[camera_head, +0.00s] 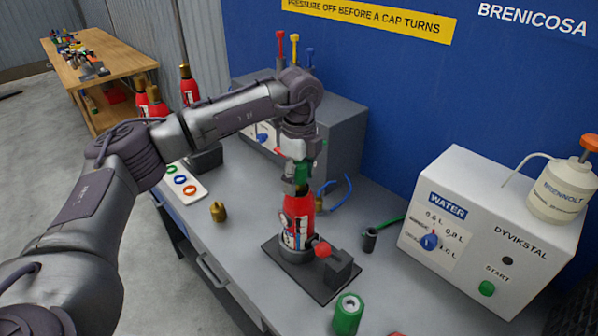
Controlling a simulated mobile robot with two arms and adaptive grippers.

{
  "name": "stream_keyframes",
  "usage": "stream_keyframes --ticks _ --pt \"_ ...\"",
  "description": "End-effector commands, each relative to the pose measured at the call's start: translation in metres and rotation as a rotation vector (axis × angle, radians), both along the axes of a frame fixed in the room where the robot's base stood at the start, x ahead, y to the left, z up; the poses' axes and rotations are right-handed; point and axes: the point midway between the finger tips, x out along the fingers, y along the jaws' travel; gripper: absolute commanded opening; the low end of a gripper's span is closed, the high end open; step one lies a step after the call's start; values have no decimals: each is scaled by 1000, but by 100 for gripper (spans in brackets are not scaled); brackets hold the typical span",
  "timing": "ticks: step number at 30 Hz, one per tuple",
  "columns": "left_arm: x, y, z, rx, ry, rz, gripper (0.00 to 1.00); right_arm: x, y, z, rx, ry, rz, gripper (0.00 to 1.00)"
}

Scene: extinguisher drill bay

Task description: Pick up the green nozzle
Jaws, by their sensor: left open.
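A slim green piece (391,222), which may be the green nozzle, lies beside a small dark cylinder (370,239) left of the white water machine. A short, thick green cylinder (347,314) with a hole in its top stands at the bench's front edge. I cannot tell for sure which is the nozzle. My left gripper (300,180) is open and points down just above a red extinguisher (297,218), which stands upright in a dark fixture. A green patch shows at the gripper and partly hides its fingers. My right gripper is not in view.
The white machine (480,235) with a blue dial stands at right, a white bottle (562,190) on it. A grey box (345,130) stands behind my arm. A brass fitting (218,211) and a tray of coloured rings (183,186) sit at left. A blue hose (340,187) curls behind the extinguisher.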

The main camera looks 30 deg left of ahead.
Motion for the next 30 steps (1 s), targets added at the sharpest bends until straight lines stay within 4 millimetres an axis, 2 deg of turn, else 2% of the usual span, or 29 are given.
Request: stream_keyframes --ticks 3,12,15,24,26,30 --pt "0 0 0 0 0 0 64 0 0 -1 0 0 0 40" --pt "0 0 0 0 0 0 14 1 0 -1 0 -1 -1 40" --pt "0 0 0 0 0 0 0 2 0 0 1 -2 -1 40" --pt "1 0 5 0 -2 0 0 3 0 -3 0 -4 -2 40" --pt "1 0 10 0 -4 0 0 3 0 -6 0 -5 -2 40" --pt "1 0 35 -1 -6 1 0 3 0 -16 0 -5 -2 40"
